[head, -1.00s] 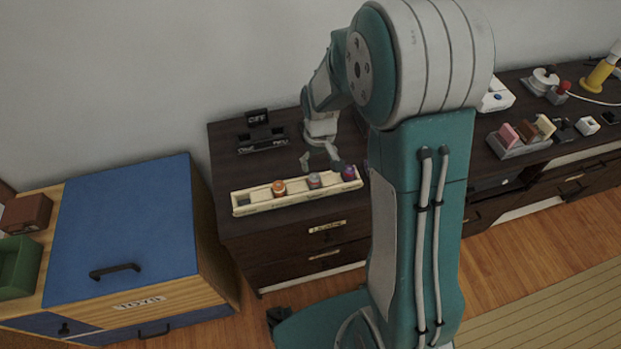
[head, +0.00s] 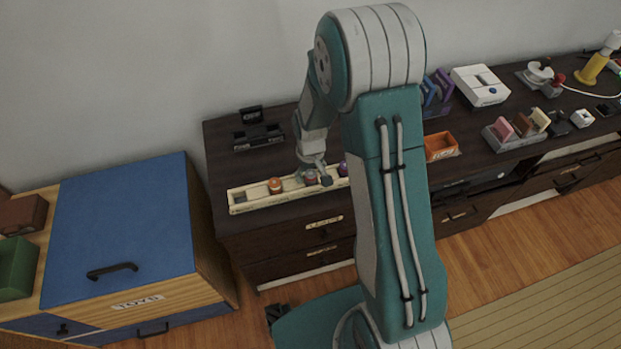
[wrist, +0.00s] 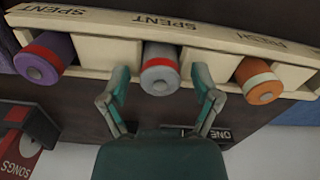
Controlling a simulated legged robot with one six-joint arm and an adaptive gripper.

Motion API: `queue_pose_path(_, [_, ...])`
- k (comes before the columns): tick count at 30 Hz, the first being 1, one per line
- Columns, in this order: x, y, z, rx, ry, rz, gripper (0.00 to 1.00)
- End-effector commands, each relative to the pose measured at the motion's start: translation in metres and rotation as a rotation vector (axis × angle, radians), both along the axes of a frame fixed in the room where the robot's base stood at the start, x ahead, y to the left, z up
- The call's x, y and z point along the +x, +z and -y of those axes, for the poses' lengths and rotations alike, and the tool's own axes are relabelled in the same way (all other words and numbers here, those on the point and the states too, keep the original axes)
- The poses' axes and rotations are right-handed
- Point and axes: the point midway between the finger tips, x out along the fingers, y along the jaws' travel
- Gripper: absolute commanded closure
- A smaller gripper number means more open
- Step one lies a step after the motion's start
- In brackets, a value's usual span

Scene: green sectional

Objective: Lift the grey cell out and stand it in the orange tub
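The grey cell (head: 310,178) with a red band stands in a long cream rack (head: 243,206); in the wrist view the grey cell (wrist: 160,70) is between a purple cell (wrist: 42,60) and an orange cell (wrist: 262,82). My gripper (wrist: 162,86) is open, one finger on each side of the grey cell, with a visible gap to each. In the head view my gripper (head: 316,172) is low over the rack and partly hides the grey cell. The orange tub (head: 440,147) sits on the dark cabinet, right of my arm.
The rack's wall carries SPENT and FRESH labels. A black stand (head: 256,134) is behind the rack. Purple holders (head: 437,90) and a white box (head: 480,86) stand behind the tub. A pink-and-tan sorter (head: 512,132) is farther right. A blue-topped chest (head: 125,225) is at left.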

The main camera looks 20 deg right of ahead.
Motion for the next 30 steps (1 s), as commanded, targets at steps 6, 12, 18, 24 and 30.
queue_pose_path(6, [0.000, 0.000, 0.000, 0.000, 0.000, 0.000, 1.00])
queue_pose_path(12, [0.000, 0.000, 0.000, 0.000, 0.000, -0.001, 1.00])
queue_pose_path(18, [0.000, 0.006, 0.000, 0.000, 0.000, 0.001, 1.00])
queue_pose_path(24, [0.001, 0.032, 0.000, 0.000, 0.000, 0.004, 1.00])
queue_pose_path(30, [-0.022, 0.060, 0.005, 0.000, -0.001, 0.004, 1.00])
